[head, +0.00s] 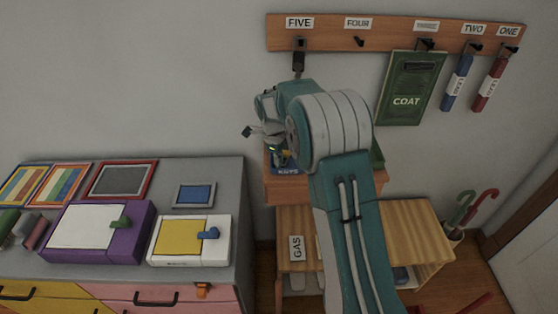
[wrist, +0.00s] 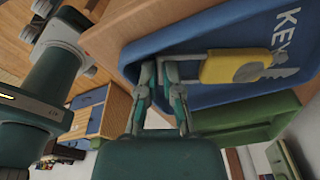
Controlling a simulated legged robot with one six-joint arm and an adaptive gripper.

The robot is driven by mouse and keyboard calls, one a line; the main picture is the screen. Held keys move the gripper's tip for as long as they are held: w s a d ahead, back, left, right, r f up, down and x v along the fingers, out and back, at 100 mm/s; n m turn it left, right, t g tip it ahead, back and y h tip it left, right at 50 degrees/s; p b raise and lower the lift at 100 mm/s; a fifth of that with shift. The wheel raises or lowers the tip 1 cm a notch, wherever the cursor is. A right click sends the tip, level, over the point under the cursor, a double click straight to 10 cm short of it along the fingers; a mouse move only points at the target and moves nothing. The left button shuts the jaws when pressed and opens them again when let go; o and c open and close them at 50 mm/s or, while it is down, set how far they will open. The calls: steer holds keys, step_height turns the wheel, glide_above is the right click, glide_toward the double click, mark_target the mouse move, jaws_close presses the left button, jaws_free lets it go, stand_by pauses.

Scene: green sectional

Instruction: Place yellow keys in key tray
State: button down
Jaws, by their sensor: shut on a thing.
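The yellow keys (wrist: 222,68) have a yellow head with a dark round mark and pale grey teeth. In the wrist view they lie over the inside of the blue key tray (wrist: 205,97), marked KEYS. My gripper (wrist: 190,68) has its fingertips at the left end of the yellow head, shut on the keys. I cannot tell whether the keys touch the tray floor. In the head view my gripper (head: 272,142) is at the tray (head: 288,171), which my arm mostly hides. A small yellow spot of the keys (head: 286,154) shows there.
A green tray (wrist: 245,120) sits beside the blue one on a wooden shelf (head: 285,190). Above hangs a hook rack (head: 390,36) with a green COAT board (head: 408,88) and blue and red tags. A grey-topped cabinet (head: 205,178) with boxes stands at left.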

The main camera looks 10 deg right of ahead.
steer(key=c, duration=1.1)
jaws_free()
step_height(320, 180, up, 12)
steer(key=a, duration=0.1)
steer(key=s+r+n+t, duration=0.1)
steer(key=s+r+n, duration=0.5)
steer(key=s+r, duration=0.1)
steer(key=shift+s+d+r+n+t+y, duration=0.15)
steer(key=shift+s+n+t, duration=0.7)
steer(key=shift+s+n, duration=3)
steer(key=shift+s+d+n+t+y, duration=0.25)
steer(key=shift+s+n+t, duration=0.65)
steer(key=shift+s+n, duration=2.9)
steer(key=shift+s+d+r+n+t+y, duration=0.15)
steer(key=shift+s+n+t, duration=1.15)
steer(key=shift+s, duration=4.65)
